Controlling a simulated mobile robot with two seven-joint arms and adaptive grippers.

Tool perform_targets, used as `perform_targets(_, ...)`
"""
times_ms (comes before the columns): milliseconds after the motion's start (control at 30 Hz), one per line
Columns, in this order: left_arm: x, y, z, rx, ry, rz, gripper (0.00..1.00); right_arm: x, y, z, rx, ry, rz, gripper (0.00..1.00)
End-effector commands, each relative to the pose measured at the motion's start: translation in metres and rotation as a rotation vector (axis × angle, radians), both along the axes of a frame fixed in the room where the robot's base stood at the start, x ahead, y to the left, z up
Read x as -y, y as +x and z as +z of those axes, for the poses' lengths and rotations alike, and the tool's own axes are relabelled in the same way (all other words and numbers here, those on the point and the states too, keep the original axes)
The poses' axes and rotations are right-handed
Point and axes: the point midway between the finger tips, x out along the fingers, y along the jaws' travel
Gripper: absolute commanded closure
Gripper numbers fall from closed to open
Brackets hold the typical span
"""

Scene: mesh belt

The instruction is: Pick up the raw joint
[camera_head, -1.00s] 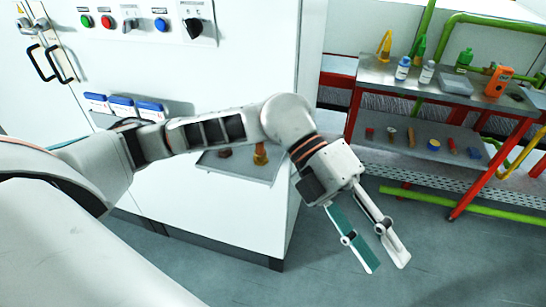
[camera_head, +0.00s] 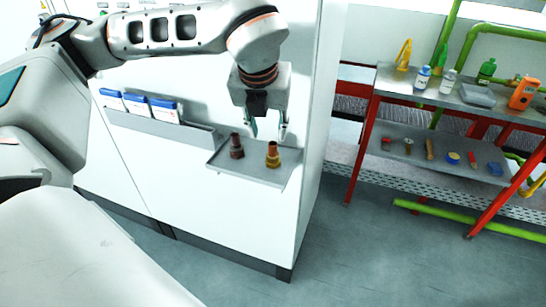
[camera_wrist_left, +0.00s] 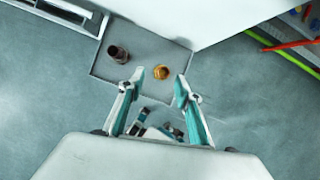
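Two short pipe-like joints stand upright on a small grey shelf tray (camera_head: 215,161) fixed to the white cabinet. One joint is dark brown (camera_head: 236,147); the other is brass-coloured with a coppery top (camera_head: 272,155). I cannot tell by looks alone which is called raw. In the left wrist view the dark joint (camera_wrist_left: 118,54) is left of the fingers, and the brass one (camera_wrist_left: 161,72) lies in line with the gap between them. My right gripper is not in view.
A red-framed shelf unit (camera_head: 362,150) with bottles and small parts stands at the right.

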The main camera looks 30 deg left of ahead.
Motion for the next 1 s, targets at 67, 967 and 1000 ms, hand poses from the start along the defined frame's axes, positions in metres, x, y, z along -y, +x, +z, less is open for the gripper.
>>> perform_targets(67,-0.001,0.002,-0.009,-0.004,0.000,0.001,0.66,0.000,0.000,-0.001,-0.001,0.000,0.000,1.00)
perform_targets(967,-0.001,0.023,-0.060,-0.002,-0.002,-0.004,1.00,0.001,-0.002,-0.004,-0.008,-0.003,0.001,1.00)
perform_targets(1000,-0.001,0.023,-0.060,-0.002,-0.002,-0.004,1.00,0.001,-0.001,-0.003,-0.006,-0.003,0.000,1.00)
